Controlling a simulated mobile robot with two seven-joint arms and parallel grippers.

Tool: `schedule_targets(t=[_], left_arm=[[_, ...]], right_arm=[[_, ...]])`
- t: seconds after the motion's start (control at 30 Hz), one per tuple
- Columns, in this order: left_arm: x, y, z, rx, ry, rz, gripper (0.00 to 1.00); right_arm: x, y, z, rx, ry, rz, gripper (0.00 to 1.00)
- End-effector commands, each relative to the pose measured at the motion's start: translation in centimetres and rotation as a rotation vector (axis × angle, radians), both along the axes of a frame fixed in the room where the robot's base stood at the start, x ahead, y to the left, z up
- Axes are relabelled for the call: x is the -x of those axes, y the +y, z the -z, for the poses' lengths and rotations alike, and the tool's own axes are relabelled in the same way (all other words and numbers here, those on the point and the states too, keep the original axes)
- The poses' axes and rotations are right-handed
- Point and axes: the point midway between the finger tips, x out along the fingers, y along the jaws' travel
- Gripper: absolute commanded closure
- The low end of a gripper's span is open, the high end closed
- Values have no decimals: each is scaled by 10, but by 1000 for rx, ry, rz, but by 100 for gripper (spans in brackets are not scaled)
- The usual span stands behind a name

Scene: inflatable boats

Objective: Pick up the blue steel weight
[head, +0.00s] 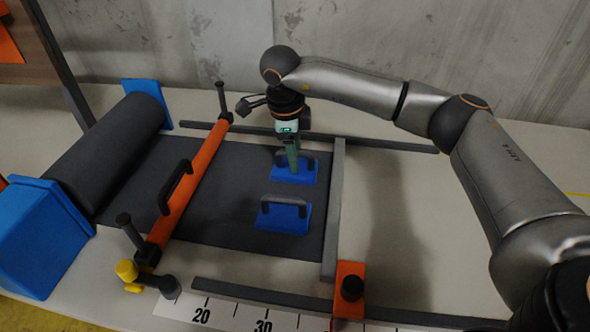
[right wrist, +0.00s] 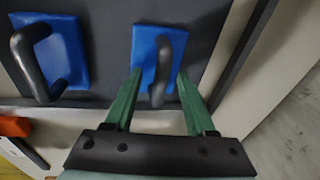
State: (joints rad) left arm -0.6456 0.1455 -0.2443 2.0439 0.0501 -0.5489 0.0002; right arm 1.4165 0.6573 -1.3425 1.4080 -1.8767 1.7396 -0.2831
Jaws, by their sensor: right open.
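Two blue steel weights with dark arched handles lie on the dark sheet. The far weight (head: 308,177) is under my right gripper (head: 294,170); the near weight (head: 293,222) lies closer to the front with nothing over it. In the right wrist view, one weight (right wrist: 147,40) sits between and beyond the open green fingers of my right gripper (right wrist: 157,84), its handle in the gap between them. The other weight (right wrist: 68,50) is to the left in that view. I cannot tell whether the fingers touch the handle. My left gripper is not in view.
A dark roll (head: 122,142) in blue end holders stands at the left. An orange bar (head: 193,180) with a handle crosses the sheet left of the weights. A grey strip (head: 334,210) lies along the sheet's right edge. An orange block (head: 348,275) and a ruler (head: 250,318) are in front.

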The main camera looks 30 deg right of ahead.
Motion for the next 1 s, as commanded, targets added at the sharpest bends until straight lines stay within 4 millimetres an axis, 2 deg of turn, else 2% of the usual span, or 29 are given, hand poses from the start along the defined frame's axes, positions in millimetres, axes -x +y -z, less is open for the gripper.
schedule_targets(t=[0.23, 0.73, 1.0], left_arm=[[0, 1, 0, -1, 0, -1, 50], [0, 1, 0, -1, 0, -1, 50], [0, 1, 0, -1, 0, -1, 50]], right_arm=[[0, -1, 3, 0, -1, 0, 44], [0, -1, 3, -1, -2, 0, 100], [0, 0, 3, -2, -1, 0, 100]])
